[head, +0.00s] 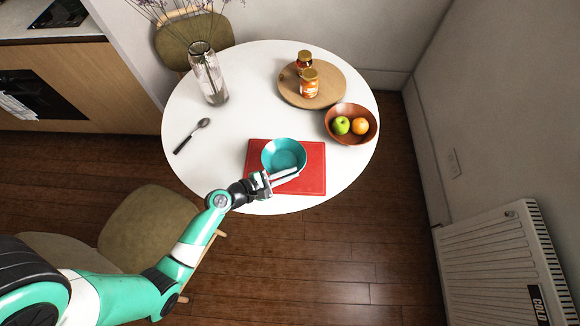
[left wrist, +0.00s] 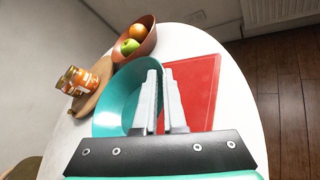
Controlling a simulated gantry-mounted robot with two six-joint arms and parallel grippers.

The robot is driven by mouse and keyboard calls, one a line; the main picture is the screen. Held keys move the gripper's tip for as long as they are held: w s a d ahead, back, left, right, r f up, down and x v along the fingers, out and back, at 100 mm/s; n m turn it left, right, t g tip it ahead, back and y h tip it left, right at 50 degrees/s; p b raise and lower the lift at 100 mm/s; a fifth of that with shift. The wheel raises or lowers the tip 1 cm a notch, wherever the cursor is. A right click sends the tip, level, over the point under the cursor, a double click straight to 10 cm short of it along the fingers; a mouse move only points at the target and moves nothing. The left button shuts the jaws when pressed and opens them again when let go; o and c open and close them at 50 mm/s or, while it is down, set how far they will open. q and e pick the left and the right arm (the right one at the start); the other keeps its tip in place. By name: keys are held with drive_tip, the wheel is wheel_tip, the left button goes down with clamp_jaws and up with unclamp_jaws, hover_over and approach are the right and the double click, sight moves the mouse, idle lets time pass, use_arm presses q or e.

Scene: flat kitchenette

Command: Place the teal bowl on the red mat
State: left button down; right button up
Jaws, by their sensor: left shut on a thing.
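The teal bowl (head: 284,155) is upright over the red mat (head: 314,181) near the front edge of the round white table. I cannot tell whether its base touches the mat. My left gripper (head: 284,176) is at the bowl's near side, shut on its rim. In the left wrist view the fingers (left wrist: 163,98) pinch the wall of the bowl (left wrist: 116,106), and the red mat (left wrist: 198,88) shows beyond them. My right gripper is in neither view.
A brown bowl (head: 364,137) with a green apple and an orange stands right of the mat. A round wooden board (head: 332,94) with two jars is behind. A glass vase (head: 211,82) and a spoon (head: 191,136) are at left. The table's middle is clear.

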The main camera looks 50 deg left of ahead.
sight(284, 160)
use_arm(q)
drive_tip(key=shift+w+a+f, duration=0.2)
drive_tip(key=shift+f, duration=0.2)
drive_tip(key=shift+w+a+f, duration=0.15)
drive_tip(key=shift+f, duration=0.2)
drive_tip(key=shift+w+a, duration=0.15)
drive_tip(key=shift+w+a+f+b, duration=0.1)
drive_tip(key=shift+f+b, duration=0.25)
drive_tip(key=shift+b, duration=0.15)
drive_tip(key=f+b, duration=0.2)
drive_tip(key=f, duration=0.1)
drive_tip(key=shift+w+a+f+b, duration=0.2)
drive_tip(key=shift+f+b, duration=0.1)
drive_tip(key=shift+b, duration=0.1)
drive_tip(key=shift+s+r, duration=0.1)
drive_tip(key=shift+r, duration=0.1)
drive_tip(key=c, duration=1.5)
unclamp_jaws()
drive_tip(key=shift+f, duration=0.25)
drive_tip(key=o, duration=0.5)
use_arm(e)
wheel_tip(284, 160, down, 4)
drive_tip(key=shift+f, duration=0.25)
use_arm(q)
drive_tip(key=shift+r, duration=0.1)
